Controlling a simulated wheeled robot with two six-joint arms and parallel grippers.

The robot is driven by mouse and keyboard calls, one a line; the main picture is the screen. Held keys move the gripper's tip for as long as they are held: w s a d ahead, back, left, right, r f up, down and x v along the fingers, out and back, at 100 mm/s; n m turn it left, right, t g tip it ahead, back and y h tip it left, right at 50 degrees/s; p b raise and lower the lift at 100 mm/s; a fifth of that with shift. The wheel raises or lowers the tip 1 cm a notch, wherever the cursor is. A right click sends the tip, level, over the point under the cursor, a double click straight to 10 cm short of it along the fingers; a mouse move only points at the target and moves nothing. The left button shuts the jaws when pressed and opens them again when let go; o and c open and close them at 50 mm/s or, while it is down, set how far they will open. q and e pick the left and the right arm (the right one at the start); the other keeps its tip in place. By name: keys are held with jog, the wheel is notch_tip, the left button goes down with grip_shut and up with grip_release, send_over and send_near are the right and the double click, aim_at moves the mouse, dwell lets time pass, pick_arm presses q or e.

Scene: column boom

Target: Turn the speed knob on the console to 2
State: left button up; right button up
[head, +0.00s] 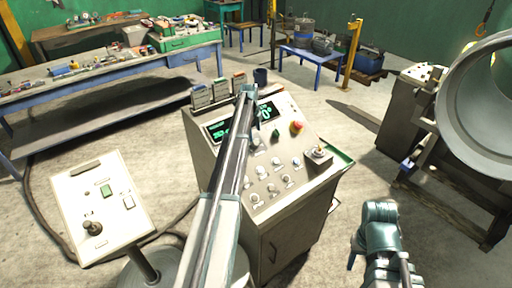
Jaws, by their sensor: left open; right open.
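The console (225,155) is a light grey cabinet with a sloped top panel. Several small round knobs (276,161) sit on its lower panel. Their labels and settings are too small to read, so I cannot tell which is the speed knob. A dark display with green digits (268,110) is partly hidden by my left arm. My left gripper (251,100) is at the far end of that arm, in front of the display; it is open, with nothing seen in it. My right gripper (380,254) is open and empty, low at the right, clear of the console.
A red button (296,127) and a small boxed control (319,153) are on the console's right side. A pedestal panel (122,200) with a joystick stands at left. A large metal cylinder (458,118) is at right. Cluttered workbenches (110,75) stand behind.

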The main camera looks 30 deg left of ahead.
aim_at(256, 141)
pick_arm(q)
jog(key=f+b, duration=0.2)
jog(key=f, duration=0.1)
jog(key=w+f+b, duration=0.1)
jog(key=f+b, duration=0.2)
jog(key=shift+w+f, duration=0.15)
grip_shut()
